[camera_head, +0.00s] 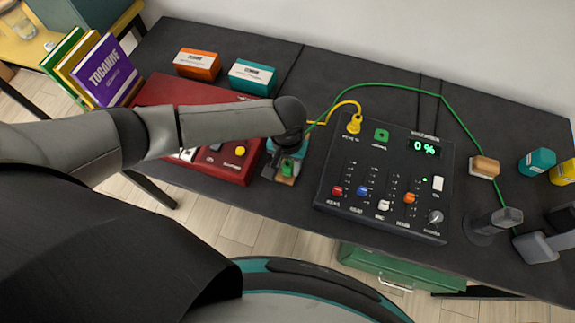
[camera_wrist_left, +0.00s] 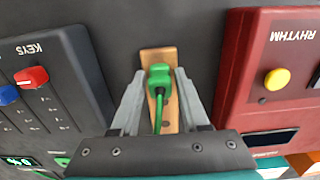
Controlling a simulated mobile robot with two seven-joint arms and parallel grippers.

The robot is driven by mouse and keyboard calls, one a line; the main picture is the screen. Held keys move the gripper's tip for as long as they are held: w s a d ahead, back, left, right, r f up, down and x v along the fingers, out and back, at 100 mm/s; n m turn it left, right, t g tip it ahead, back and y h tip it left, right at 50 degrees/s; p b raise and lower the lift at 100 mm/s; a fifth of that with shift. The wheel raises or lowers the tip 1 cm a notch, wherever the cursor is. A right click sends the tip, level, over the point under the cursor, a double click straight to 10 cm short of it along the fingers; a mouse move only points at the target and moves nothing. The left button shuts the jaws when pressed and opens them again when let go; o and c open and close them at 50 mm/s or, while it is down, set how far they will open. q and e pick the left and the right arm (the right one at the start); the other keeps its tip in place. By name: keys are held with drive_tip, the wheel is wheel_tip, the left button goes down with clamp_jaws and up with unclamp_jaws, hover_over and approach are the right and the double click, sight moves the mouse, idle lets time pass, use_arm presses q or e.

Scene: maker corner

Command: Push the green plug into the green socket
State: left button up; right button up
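The green plug (camera_wrist_left: 159,75) lies on a small wooden block (camera_wrist_left: 153,55) on the dark table, its green cable trailing toward my wrist. My left gripper (camera_wrist_left: 160,78) is over the block with its fingers spread on both sides of the plug; narrow gaps show between plug and fingers. In the head view my left gripper (camera_head: 285,168) is low between the red box and the black panel and mostly hides the plug. The green socket (camera_head: 381,135) is on the upper part of the black panel (camera_head: 340,190), right of the yellow plug. My right gripper is not in view.
The red rhythm box (camera_head: 222,173) stands left of the gripper. A yellow plug (camera_head: 354,124) sits in the black panel. The green cable (camera_head: 449,112) arcs behind the panel to the right. Orange (camera_head: 197,64) and teal (camera_head: 252,77) boxes stand at the back.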

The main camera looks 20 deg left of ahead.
sight(287, 164)
use_arm(q)
clamp_jaws()
drive_tip(key=shift+r, duration=0.1)
idle(0.3)
wheel_tip(287, 164, up, 20)
drive_tip(key=p, duration=0.5)
drive_tip(key=a+r+b, duration=0.5)
drive_tip(key=r+b, duration=0.1)
drive_tip(key=b, duration=0.2)
drive_tip(key=shift+s+a+r, duration=0.2)
drive_tip(key=shift+a+r, duration=0.1)
drive_tip(key=shift+r, duration=0.05)
drive_tip(key=shift+w+d, duration=0.1)
